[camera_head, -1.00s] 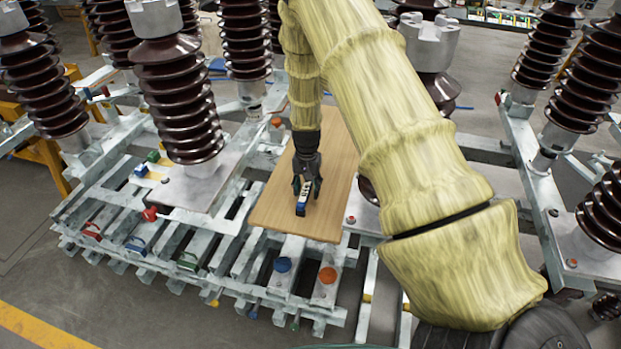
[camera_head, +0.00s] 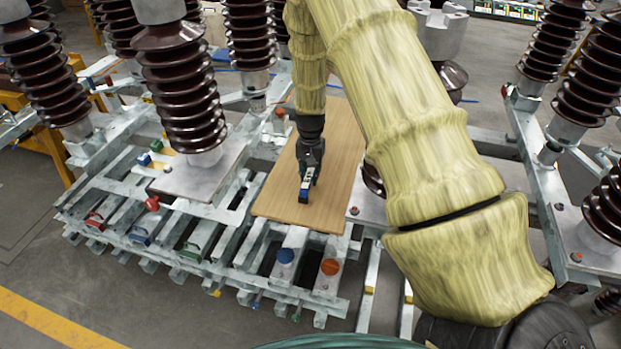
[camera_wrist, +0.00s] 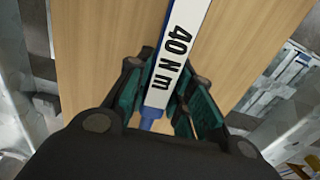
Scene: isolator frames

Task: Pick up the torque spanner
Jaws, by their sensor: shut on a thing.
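The torque spanner (camera_head: 304,188) is a slim tool with a white face and blue edges, over the wooden board (camera_head: 335,160). In the wrist view the spanner (camera_wrist: 176,50) shows a white label reading "40 N m" and a blue part at its lower end. My gripper (camera_head: 308,172) points down over the board and is shut on the spanner. In the wrist view the green-lined fingers of my gripper (camera_wrist: 160,100) lie on either side of it. Its far end runs out of the wrist view. I cannot tell whether it touches the board.
The board lies on a grey metal frame (camera_head: 230,215). Brown ribbed insulators (camera_head: 180,90) stand on the left, with more insulators (camera_head: 585,70) on the right. A blue cap (camera_head: 286,256) and an orange cap (camera_head: 330,267) sit in front of the board. The board around the spanner is clear.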

